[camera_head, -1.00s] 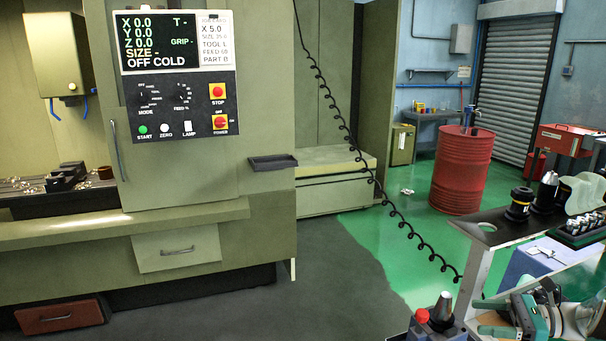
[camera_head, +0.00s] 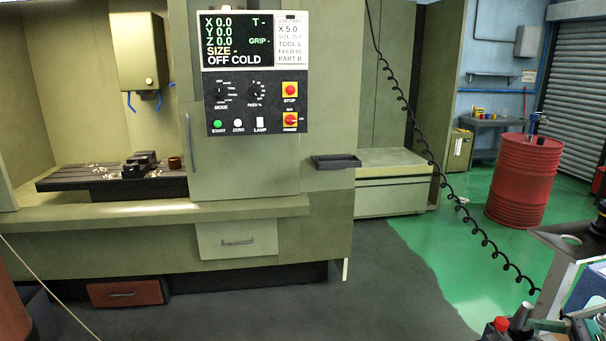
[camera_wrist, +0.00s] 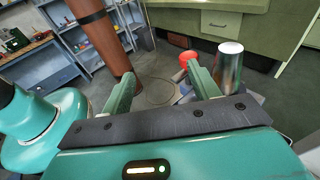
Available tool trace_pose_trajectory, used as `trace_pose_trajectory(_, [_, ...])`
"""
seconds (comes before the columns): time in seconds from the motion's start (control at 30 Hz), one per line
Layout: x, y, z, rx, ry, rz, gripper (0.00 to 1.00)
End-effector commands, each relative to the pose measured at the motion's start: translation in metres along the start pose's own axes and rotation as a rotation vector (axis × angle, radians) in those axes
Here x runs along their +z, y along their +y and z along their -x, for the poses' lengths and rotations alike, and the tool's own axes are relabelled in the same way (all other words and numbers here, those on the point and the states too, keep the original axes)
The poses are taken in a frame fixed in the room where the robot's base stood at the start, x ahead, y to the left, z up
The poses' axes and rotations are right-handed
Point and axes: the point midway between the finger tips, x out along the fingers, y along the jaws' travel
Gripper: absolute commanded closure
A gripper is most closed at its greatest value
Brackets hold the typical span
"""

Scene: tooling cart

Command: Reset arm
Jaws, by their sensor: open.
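My gripper (camera_wrist: 160,88) shows in the wrist view with its two green fingers spread apart and nothing between them. A shiny metal cylinder (camera_wrist: 230,66) and a red knob (camera_wrist: 187,59) stand just right of and behind the right finger. In the head view a red knob (camera_head: 501,323) and a grey metal tip (camera_head: 521,316) show at the bottom right edge.
The machine's control panel (camera_head: 256,75) reads OFF COLD. A tooling cart (camera_head: 556,275) stands at the right, partly cut off. A red drum (camera_head: 524,180) stands behind it. A coiled cable (camera_head: 436,165) hangs across the view. The grey floor (camera_head: 375,290) before the machine is clear.

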Motion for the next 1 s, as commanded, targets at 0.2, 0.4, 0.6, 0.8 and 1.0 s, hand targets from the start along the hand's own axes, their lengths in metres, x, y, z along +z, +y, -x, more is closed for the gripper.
trace_pose_trajectory(0.2, [0.013, 0.004, -0.024, 0.046, 0.073, 0.044, 0.40])
trace_pose_trajectory(0.4, [0.029, 0.015, -0.058, 0.116, 0.179, 0.117, 0.40])
trace_pose_trajectory(0.6, [0.049, 0.038, -0.104, 0.217, 0.322, 0.241, 0.40])
trace_pose_trajectory(0.8, [0.075, 0.085, -0.162, 0.384, 0.532, 0.478, 0.40])
trace_pose_trajectory(1.0, [0.091, 0.140, -0.202, 0.559, 0.727, 0.779, 0.40])
